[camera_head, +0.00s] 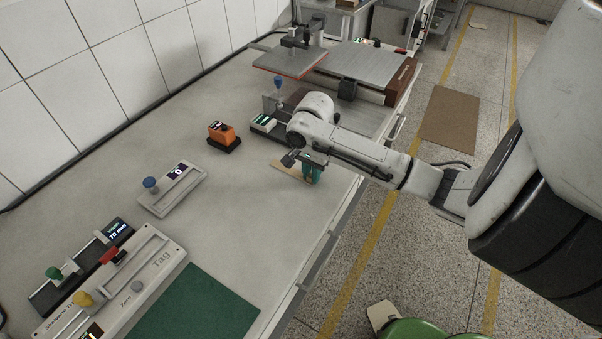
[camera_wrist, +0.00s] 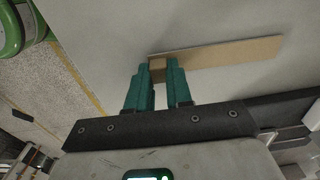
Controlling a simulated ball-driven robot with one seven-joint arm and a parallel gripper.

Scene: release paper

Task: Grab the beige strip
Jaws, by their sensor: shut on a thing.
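The beige strip (camera_head: 287,170) is a thin, narrow, flat piece at the worktable's edge, beneath the end of my arm. In the wrist view the strip (camera_wrist: 225,54) runs from between my fingertips toward the upper right. My gripper (camera_head: 309,176) has teal fingers and points down over the table. In the wrist view my gripper (camera_wrist: 158,70) is shut on the strip's near end, with a small tan piece showing between the fingers. The fingers cover part of that end. I cannot tell whether the strip is lifted off the table.
An orange device (camera_head: 222,134) and a small white device (camera_head: 263,123) stand left of my gripper. A press with a flat platen (camera_head: 291,62) stands behind. A grey slide gauge (camera_head: 172,190) and a green mat (camera_head: 196,304) lie nearer. The table between is clear.

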